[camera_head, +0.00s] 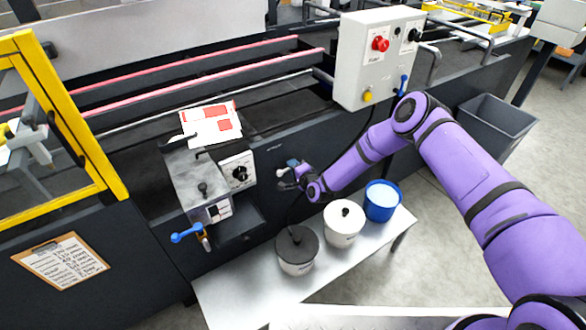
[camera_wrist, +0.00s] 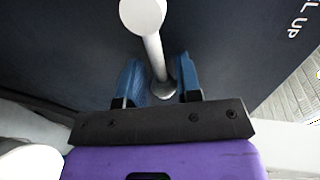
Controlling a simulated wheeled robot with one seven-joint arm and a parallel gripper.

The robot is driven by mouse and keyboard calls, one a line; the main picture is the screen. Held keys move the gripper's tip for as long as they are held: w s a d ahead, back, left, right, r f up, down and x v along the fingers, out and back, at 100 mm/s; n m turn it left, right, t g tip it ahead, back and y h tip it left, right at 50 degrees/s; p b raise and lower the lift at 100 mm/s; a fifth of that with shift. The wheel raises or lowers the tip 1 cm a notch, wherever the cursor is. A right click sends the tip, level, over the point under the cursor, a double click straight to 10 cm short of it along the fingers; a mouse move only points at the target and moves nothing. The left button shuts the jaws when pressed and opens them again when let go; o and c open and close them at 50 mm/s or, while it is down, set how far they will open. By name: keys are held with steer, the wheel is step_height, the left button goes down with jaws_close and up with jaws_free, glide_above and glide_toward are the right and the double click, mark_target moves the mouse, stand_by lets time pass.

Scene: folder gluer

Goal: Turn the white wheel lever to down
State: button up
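The white wheel lever (camera_wrist: 153,50) stands out from the dark machine panel in the wrist view, a thin shaft with a round white knob (camera_wrist: 142,14) at its end. Its base lies between the two blue fingers. My gripper (camera_wrist: 160,72) is open around the shaft, with a gap showing on each side. Part of a label on the panel, ending in "L UP" (camera_wrist: 298,18), shows at the upper right. In the head view my gripper (camera_head: 288,173) is at the machine's front panel, and the lever is too small there to read its position.
Below my gripper, a bench (camera_head: 235,300) bears a dark-lidded pot (camera_head: 297,262), a white pot (camera_head: 343,230) and a blue one (camera_head: 382,205). A glue unit (camera_head: 197,185) with a blue-handled valve (camera_head: 186,233) juts out at left. A control box (camera_head: 358,55) stands above right.

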steer(key=o, duration=0.3)
steer(key=shift+d, duration=0.1)
steer(key=v, duration=1)
steer(key=shift+s+d, duration=0.2)
steer(key=shift+s, duration=0.05)
steer(key=shift+r, duration=0.1)
